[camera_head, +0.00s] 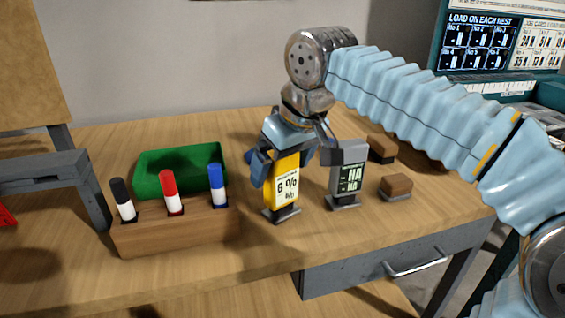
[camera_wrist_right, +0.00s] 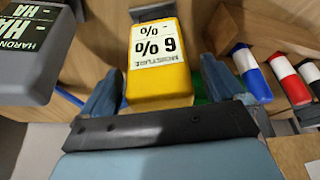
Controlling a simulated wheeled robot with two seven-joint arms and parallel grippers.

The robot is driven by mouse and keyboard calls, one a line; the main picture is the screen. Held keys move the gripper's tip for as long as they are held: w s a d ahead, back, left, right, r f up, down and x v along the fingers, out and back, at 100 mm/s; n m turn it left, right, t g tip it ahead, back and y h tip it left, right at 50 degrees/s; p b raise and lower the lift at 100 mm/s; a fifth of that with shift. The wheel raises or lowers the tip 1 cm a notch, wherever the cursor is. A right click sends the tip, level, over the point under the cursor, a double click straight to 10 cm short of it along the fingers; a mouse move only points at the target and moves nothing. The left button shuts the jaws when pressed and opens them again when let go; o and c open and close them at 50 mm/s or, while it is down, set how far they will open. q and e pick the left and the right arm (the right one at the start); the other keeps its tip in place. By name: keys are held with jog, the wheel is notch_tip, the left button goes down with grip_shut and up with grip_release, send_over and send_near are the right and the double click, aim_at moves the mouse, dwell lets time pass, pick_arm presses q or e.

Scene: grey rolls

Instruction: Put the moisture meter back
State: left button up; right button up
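The yellow moisture meter (camera_head: 285,178) stands upright on a small dark base (camera_head: 282,214) on the wooden bench. Its white label reads upside down in the right wrist view (camera_wrist_right: 158,45). My right gripper (camera_head: 280,160) is over the meter from above, with one blue finger on each side of its upper part. In the right wrist view the gripper (camera_wrist_right: 165,80) looks open, with a gap between the meter and the right-hand finger. The left-hand finger is very close to the meter; contact is unclear. My left gripper is not in view.
A grey hardness meter (camera_head: 349,178) stands on its own base just right of the yellow one. Two brown blocks (camera_head: 396,186) (camera_head: 382,148) lie further right. A wooden marker holder (camera_head: 178,230) and a green tray (camera_head: 180,160) are at left. A drawer (camera_head: 390,265) hangs under the bench.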

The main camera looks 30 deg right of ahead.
jog(key=shift+r, duration=0.35)
jog(key=p+v, duration=0.1)
jog(key=v, duration=1)
jog(key=shift+s+r, duration=0.2)
jog(key=shift+r, duration=0.05)
dwell(0.8)
